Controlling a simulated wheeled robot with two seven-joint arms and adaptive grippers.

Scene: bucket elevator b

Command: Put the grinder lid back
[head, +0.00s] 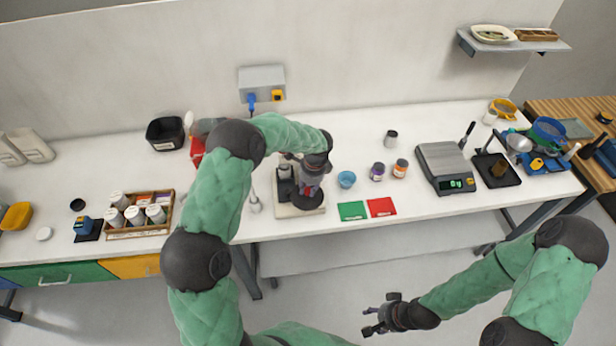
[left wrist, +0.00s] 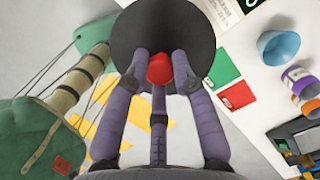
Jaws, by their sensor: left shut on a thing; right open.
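My left gripper (head: 313,182) is shut on the grinder lid, a dark round disc with a red knob. In the left wrist view its fingers (left wrist: 159,78) close around the red knob (left wrist: 159,66), with the lid (left wrist: 165,28) beyond them. In the head view the lid (head: 308,204) is over a device with a pale base (head: 286,211) and a dark upright part (head: 285,186). This may be the grinder; gripper and lid hide part of it, and I cannot tell whether they touch. My right gripper (head: 380,318) is open and empty, in front of the table.
A blue cup (head: 346,179), two small jars (head: 377,171) and green and red cards (head: 352,211) lie right of the lid. A scale (head: 446,168) stands farther right. A wooden rack of white bottles (head: 140,214) is at left. A red object (head: 197,150) is partly behind my left arm.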

